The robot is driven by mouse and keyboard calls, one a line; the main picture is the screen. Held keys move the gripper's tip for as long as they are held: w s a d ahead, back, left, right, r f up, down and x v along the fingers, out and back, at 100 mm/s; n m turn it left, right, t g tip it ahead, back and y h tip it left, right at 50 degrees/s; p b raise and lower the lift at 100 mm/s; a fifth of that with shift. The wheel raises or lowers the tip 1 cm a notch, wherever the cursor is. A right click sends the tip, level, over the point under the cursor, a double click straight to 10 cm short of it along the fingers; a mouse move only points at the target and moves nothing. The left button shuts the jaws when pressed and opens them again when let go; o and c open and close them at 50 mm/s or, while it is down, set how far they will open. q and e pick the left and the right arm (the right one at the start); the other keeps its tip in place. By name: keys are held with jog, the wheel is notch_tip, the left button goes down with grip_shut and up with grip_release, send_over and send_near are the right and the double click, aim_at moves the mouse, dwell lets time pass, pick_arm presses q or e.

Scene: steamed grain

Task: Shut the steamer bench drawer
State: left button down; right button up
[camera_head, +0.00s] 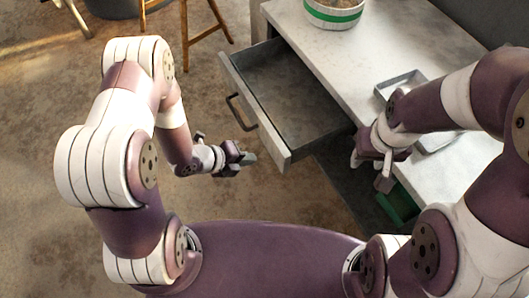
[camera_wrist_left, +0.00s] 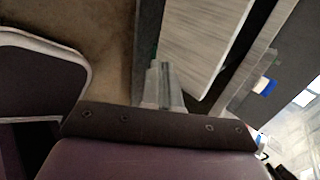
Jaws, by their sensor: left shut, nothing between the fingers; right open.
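The steamer bench (camera_head: 349,72) has a pale stone-like top. Its drawer (camera_head: 284,126) is pulled well out, with an empty grey inside and a dark handle (camera_head: 240,113) on its front. My left gripper (camera_head: 245,160) is shut and empty, just outside the drawer front, left of its near corner and below the handle. In the left wrist view the shut fingers (camera_wrist_left: 163,84) point toward a pale panel beside them; I cannot tell whether they touch it. My right gripper (camera_head: 369,170) is open, by the bench's front edge to the right of the drawer.
A round container with a green band (camera_head: 334,12) stands at the back of the bench top. A small metal tray (camera_head: 401,84) lies on the bench near my right arm. A green object (camera_head: 398,204) shows below my right gripper. A wooden stool (camera_head: 184,28) stands at the back left.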

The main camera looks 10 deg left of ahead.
pick_arm(q)
jog(key=w+d, duration=0.1)
jog(key=d, duration=0.1)
jog(key=w+d+f, duration=0.1)
jog(key=w+d, duration=0.1)
jog(key=shift+d+f, duration=0.15)
jog(key=shift+d, duration=0.1)
jog(key=shift+w, duration=0.1)
